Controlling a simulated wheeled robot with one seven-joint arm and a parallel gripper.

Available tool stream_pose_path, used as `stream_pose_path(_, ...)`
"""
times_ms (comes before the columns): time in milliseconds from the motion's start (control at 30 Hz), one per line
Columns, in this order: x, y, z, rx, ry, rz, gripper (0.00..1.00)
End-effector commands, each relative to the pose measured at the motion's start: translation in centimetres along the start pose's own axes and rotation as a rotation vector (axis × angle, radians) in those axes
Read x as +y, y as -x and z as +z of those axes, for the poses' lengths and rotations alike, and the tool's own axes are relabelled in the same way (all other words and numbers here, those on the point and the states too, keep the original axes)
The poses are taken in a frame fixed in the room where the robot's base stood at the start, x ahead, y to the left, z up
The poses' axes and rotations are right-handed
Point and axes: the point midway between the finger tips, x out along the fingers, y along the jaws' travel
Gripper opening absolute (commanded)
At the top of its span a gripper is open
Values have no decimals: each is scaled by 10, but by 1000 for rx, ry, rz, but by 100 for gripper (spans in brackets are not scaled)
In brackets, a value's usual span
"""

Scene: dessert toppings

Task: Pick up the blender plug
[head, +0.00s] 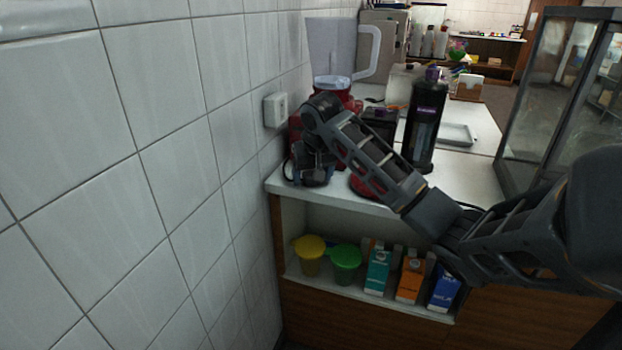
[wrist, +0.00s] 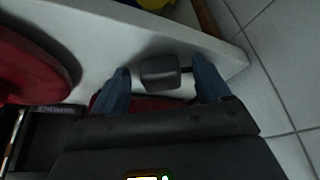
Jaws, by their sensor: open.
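The dark grey blender plug (wrist: 160,73) lies on the pale counter top near its corner in the wrist view. A short dark piece sticks out at its right side. My gripper (wrist: 161,66) is open, with one blue finger on each side of the plug and gaps between fingers and plug. In the head view my gripper (head: 312,178) is low over the counter's left end, and its own parts hide the plug. The blender (head: 342,45), with a clear jug and red base, stands behind my gripper, partly hidden. A dark cable (head: 287,168) loops beside my gripper.
A white wall socket (head: 275,109) is on the tiled wall at the left. A black bottle (head: 425,125) stands right of my forearm. A red round object (wrist: 30,65) lies left of my gripper. Cups and cartons (head: 378,270) fill the shelf below. A tray (head: 458,134) lies farther back.

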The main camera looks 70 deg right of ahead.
Motion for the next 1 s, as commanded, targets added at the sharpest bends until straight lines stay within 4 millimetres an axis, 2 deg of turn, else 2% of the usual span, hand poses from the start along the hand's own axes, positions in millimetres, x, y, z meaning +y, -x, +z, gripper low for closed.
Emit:
stream_pose_path(100,0,0,0,0,0,0,77)
stream_pose_path(767,0,0,0,0,1,0,13)
stream_pose_path(1000,0,1,0,1,1,0,12)
